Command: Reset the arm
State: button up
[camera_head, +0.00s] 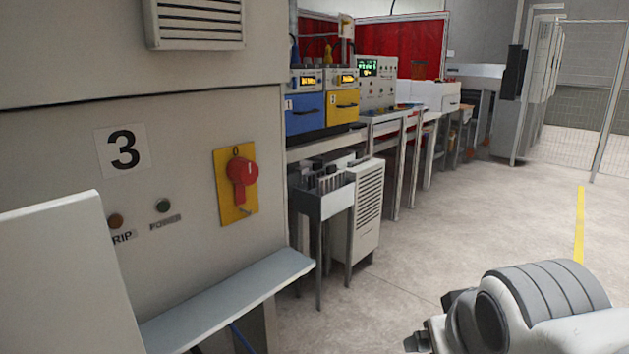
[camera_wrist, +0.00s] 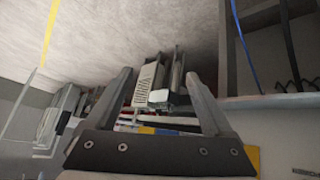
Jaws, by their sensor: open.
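My gripper (camera_wrist: 157,78) shows in the wrist view with its two fingers spread apart and nothing between them. Behind the gap, far off, are a white vented unit and a grey bin, seen upside down. In the head view, part of my arm (camera_head: 545,300) is at the lower right, bent and apart from the machine cabinet. The gripper itself cannot be made out in the head view.
A cabinet marked 3 (camera_head: 60,135) fills the left, with a red rotary switch (camera_head: 241,172) on a yellow plate. A grey ledge (camera_head: 225,300) juts out below it. Blue (camera_head: 304,115) and yellow (camera_head: 344,106) units stand beyond. The floor (camera_head: 450,225) at right is clear.

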jog(key=s+a+g+y+p, duration=0.1)
jog(key=s+a+g+p, duration=0.1)
jog(key=s, duration=0.3)
notch_tip(320, 180, up, 13)
jog(key=p, duration=1.3)
jog(key=shift+w+m, duration=0.25)
jog(key=shift+m, duration=0.15)
jog(key=shift+a, duration=0.15)
jog(key=c, duration=0.6)
jog(key=shift+a, duration=0.15)
